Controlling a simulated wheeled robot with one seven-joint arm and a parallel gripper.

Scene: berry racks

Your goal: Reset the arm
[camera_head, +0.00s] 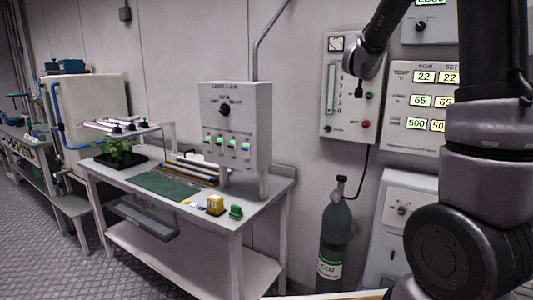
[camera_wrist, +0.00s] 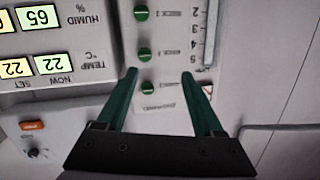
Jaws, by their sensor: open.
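My gripper (camera_wrist: 159,74) shows in the wrist view with two green fingers spread apart and nothing between them. The wrist view is upside down. Beyond the fingers is a pale wall panel (camera_wrist: 170,110) with several green round knobs and a numbered scale. In the head view my arm comes in from the top right and covers the right part of the wall. Its dark end hangs in front of the gauge panel (camera_head: 336,112). The fingers cannot be made out clearly there.
A readout panel (camera_head: 400,120) with lit numbers is partly behind my arm. A CO2 cylinder (camera_head: 334,245) stands below the gauge panel. To the left is a white bench (camera_head: 190,222) with a control box (camera_head: 245,110), a plant (camera_head: 120,150) and small yellow and green blocks.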

